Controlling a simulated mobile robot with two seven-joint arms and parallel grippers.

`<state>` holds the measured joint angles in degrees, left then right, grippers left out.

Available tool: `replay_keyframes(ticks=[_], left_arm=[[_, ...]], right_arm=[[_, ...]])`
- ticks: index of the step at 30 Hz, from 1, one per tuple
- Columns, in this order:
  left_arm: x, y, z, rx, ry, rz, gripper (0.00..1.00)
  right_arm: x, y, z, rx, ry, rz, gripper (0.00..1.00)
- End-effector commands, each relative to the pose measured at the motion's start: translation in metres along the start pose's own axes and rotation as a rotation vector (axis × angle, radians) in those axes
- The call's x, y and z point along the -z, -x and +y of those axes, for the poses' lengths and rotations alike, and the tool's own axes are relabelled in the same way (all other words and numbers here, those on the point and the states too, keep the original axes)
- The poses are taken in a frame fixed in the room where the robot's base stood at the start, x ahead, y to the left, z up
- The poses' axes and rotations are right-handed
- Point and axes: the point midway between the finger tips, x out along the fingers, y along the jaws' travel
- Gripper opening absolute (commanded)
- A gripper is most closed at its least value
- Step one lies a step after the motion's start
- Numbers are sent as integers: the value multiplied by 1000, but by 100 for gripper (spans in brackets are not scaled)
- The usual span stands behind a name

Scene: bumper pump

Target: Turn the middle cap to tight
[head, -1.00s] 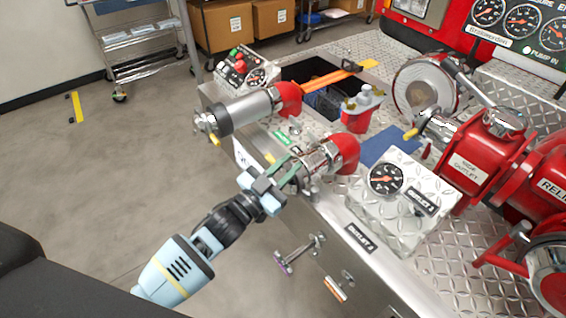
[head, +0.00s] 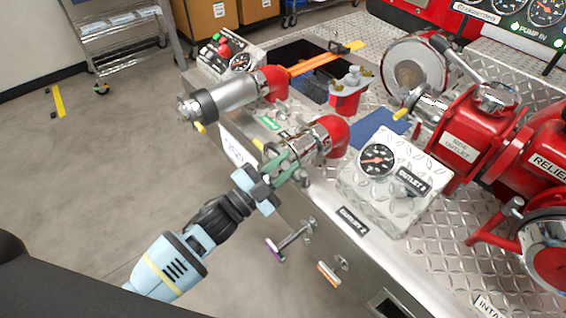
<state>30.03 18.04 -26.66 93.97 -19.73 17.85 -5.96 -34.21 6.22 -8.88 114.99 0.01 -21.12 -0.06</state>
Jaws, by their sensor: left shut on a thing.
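The middle outlet has a red elbow (head: 335,136) and a chrome coupling (head: 309,140), with its cap end facing the front left. My left gripper (head: 287,168) is at this end, its greenish fingers shut on the middle cap. The fingers cover most of the cap, so its markings and how far it is turned cannot be read. My left arm comes in from the lower left. My right gripper is not in view.
Another capped outlet (head: 222,100) lies to the left. A gauge box (head: 398,185) marked "OUTLET 2" stands just right of the middle outlet. Two small pull handles (head: 290,239) stick out from the steel front below. Open floor (head: 90,190) lies to the left.

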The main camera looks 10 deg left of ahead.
Motion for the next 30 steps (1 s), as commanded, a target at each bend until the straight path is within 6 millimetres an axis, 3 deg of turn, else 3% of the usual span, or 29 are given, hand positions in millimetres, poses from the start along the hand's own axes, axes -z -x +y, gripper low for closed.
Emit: replay_keyframes(ticks=[11, 12, 16, 25, 30], left_arm=[[-1, 1, 2, -5, -8, -2, 0], [-1, 1, 2, -5, -8, -2, 24], [-1, 1, 2, -4, -7, -1, 40], [-1, 2, 1, -3, -5, -1, 40], [-2, 21, 2, -4, -4, -2, 40]], right_arm=[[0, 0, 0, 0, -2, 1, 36], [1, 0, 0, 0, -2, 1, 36], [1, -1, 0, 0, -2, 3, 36], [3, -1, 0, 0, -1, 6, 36], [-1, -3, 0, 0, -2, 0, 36]])
